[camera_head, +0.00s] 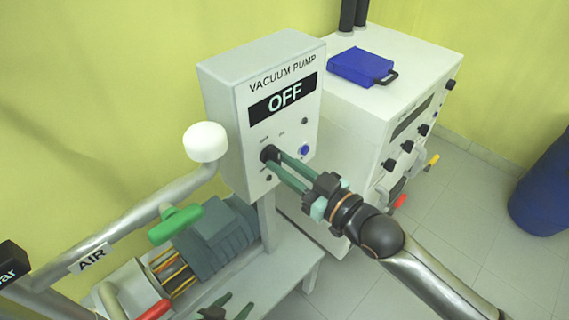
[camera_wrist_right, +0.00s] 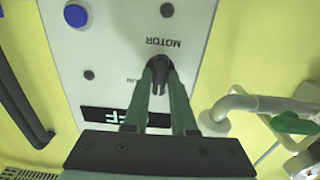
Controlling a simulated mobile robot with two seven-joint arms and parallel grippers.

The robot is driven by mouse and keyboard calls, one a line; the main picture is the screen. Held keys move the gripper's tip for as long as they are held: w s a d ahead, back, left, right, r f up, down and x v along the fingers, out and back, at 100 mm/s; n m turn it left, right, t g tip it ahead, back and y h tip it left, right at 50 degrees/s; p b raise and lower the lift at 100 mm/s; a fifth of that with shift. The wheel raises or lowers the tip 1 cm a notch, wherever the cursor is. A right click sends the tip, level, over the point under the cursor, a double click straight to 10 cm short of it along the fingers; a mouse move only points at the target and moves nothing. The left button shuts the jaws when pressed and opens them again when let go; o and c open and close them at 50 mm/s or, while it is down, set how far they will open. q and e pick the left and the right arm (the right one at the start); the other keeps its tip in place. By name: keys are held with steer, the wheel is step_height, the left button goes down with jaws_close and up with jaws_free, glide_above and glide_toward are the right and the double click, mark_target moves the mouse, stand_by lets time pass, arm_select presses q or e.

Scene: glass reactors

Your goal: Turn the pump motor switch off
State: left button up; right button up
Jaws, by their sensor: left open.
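The white vacuum pump control box (camera_head: 226,112) stands at the upper middle of the head view. Its display (camera_head: 284,97) reads OFF. The black pump motor switch (camera_head: 268,154) is low on the box's front face. In the right wrist view the switch (camera_wrist_right: 159,72) sits under the MOTOR label. My right gripper (camera_head: 273,160) has its green fingers on both sides of the switch and is shut on it. The fingertips partly hide it. My left gripper (camera_head: 228,310) is open and empty at the bottom edge of the head view, well below the box.
A blue button (camera_head: 304,150) is right of the switch. A white cabinet (camera_head: 350,108) with a blue case (camera_head: 360,66) on top stands to the right. A blue barrel (camera_head: 541,195) stands far right.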

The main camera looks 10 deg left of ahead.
steer(key=o, duration=0.4)
arm_select(q)
steer(key=shift+f+b, duration=0.35)
steer(key=shift+f, duration=0.05)
arm_select(e)
steer(key=v, duration=1.2)
steer(key=shift+s+d, duration=0.1)
steer(key=shift+d, duration=0.1)
arm_select(q)
steer(key=shift+r, duration=0.1)
